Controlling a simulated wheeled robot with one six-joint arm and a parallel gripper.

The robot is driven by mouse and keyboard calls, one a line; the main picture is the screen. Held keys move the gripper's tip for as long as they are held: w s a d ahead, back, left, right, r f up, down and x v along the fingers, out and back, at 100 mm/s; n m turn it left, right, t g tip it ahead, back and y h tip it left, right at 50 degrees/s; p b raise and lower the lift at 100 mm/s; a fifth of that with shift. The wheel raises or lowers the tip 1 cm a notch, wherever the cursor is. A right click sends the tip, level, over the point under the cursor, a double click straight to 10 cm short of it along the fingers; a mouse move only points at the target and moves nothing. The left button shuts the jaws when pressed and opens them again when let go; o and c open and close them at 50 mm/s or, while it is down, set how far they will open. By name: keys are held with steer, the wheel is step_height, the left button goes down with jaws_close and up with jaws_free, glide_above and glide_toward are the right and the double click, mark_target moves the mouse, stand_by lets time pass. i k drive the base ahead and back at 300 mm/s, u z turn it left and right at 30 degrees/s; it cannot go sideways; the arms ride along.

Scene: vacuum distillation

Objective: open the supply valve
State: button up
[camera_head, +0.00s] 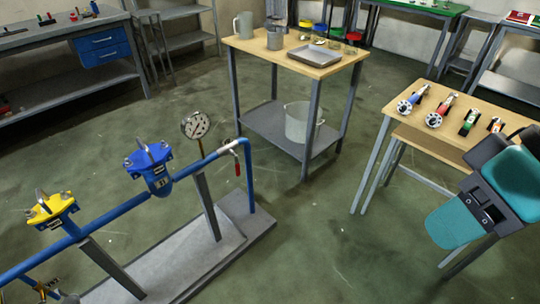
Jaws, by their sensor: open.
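A blue pipe line (110,213) runs from the lower left up to a bend at the right. Near that bend sits a small valve with a red lever (238,168), which hangs down across the pipe. At the lower left edge a small brass fitting (48,290) is partly cut off, and I cannot tell whether it is a valve. No label shows which one is the supply valve. My teal and grey arm (455,222) shows at the right, well apart from the pipe line. My gripper's jaws do not show.
A wooden-topped table (330,68) stands behind. Another table (455,138) with several tools is at the right. The green floor between is clear.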

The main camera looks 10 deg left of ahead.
mark_target(237, 164)
steer(key=u, duration=0.1)
steer(key=i, duration=1.05)
steer(key=u, duration=0.65)
